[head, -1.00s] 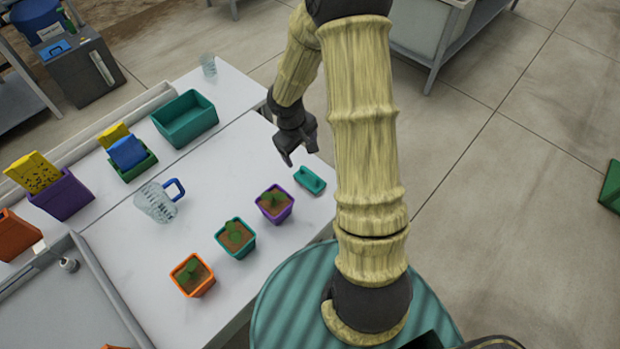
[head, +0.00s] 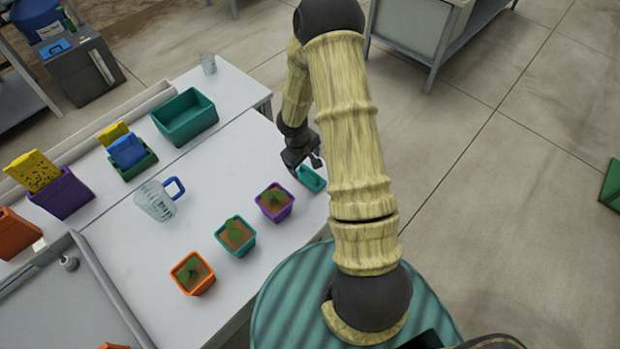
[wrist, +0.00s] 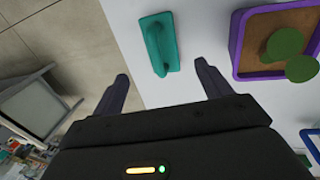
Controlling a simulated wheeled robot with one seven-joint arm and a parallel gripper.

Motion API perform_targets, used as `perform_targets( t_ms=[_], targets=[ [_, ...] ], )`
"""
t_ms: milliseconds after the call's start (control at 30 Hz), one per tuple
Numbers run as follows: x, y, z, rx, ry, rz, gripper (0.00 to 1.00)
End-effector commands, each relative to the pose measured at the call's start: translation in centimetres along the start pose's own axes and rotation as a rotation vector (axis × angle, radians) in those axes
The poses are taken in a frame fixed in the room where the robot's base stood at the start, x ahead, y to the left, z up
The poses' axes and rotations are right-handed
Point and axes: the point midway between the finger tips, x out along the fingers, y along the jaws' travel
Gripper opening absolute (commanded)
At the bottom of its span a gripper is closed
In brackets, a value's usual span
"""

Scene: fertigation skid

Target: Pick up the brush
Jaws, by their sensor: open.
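The brush is most likely the small teal block-shaped item (head: 311,179) lying on the white table near its right edge, close to the purple pot. In the wrist view the teal brush (wrist: 159,43) lies flat, with a raised ridge along it, beyond and between the fingertips. My gripper (head: 306,163) is close beside it in the head view, partly over its far end. In the wrist view my gripper (wrist: 163,82) is open, its two dark fingers apart with nothing between them. I see no contact with the brush.
The purple pot (head: 274,202) with a plant stands nearby, with a teal pot (head: 236,237) and an orange pot (head: 192,274) in a row. A clear jug (head: 156,201) with a blue handle and a teal bin (head: 185,117) stand farther left. The table (head: 235,160) is clear left of my gripper.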

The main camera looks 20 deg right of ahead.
Motion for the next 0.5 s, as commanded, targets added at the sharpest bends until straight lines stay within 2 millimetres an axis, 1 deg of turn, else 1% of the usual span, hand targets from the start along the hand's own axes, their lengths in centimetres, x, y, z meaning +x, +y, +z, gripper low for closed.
perform_targets(
  t_ms=[33, 100, 200, 300, 500],
  targets=[
    [1.1, -0.1, 0.1, -0.002, -0.004, -0.002, 0.77],
    [2.1, -0.1, 0.1, -0.003, -0.003, -0.002, 0.77],
    [3.1, -0.1, 0.0, -0.001, -0.001, -0.001, 0.77],
    [3.5, -0.1, 0.0, -0.001, 0.000, -0.001, 0.77],
    [3.5, 0.0, 0.0, 0.000, 0.000, 0.000, 0.77]
  ],
)
